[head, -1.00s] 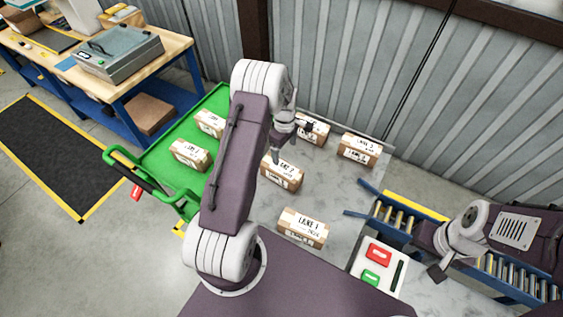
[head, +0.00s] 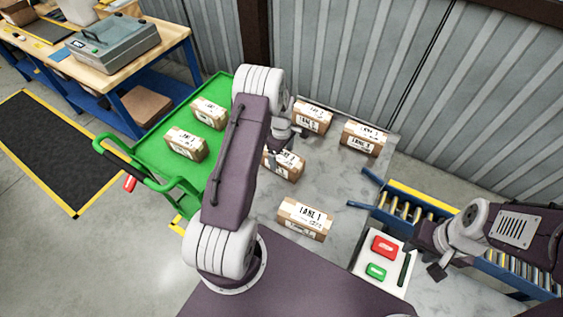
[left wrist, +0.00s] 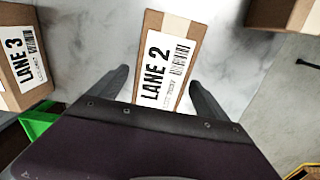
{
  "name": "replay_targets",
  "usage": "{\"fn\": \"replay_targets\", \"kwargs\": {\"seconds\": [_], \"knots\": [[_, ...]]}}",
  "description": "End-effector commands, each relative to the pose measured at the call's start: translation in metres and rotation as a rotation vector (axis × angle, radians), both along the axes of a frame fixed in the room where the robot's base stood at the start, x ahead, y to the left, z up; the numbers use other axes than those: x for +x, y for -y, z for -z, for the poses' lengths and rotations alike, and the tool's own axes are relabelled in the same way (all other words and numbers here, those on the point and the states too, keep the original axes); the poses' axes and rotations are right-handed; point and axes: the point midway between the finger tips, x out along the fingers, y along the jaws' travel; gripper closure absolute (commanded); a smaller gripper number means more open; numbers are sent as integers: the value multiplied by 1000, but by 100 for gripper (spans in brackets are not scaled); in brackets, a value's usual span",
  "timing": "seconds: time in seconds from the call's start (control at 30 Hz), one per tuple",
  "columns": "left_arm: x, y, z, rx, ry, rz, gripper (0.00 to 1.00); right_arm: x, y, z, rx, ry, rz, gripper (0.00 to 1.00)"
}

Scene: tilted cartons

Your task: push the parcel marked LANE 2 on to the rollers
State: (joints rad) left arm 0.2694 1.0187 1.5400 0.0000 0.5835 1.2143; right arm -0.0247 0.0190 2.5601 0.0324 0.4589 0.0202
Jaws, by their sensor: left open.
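The LANE 2 parcel (left wrist: 165,62) is a brown carton with a white label, lying on the grey table between the two fingers of my left gripper (left wrist: 160,85) in the left wrist view. That gripper is open, and I cannot tell if a finger touches the carton. In the head view the parcel (head: 285,166) is partly hidden by my left gripper (head: 284,148). The rollers (head: 415,212), with blue rails, are right of the table. My right gripper (head: 437,271) is by the rollers; its jaws are unclear.
A LANE 1 parcel (head: 305,219) lies nearer me, and two more parcels (head: 312,118) (head: 363,139) lie at the back. Parcels also sit on the green cart surface (head: 158,155). A button box (head: 381,262) stands before the rollers. Bare table lies between parcel and rollers.

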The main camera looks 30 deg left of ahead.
Motion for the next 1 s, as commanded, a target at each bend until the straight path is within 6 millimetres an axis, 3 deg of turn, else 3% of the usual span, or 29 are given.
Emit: {"fn": "replay_targets", "kwargs": {"seconds": [0.27,0.6,1.0], "knots": [[0,0,2,0,1,0,14,0,0,1,0,0,0,64],[1,0,1,1,2,0,62,0,0,1,0,0,0,64],[35,0,5,1,5,-35,62,0,0,18,0,0,0,64]]}}
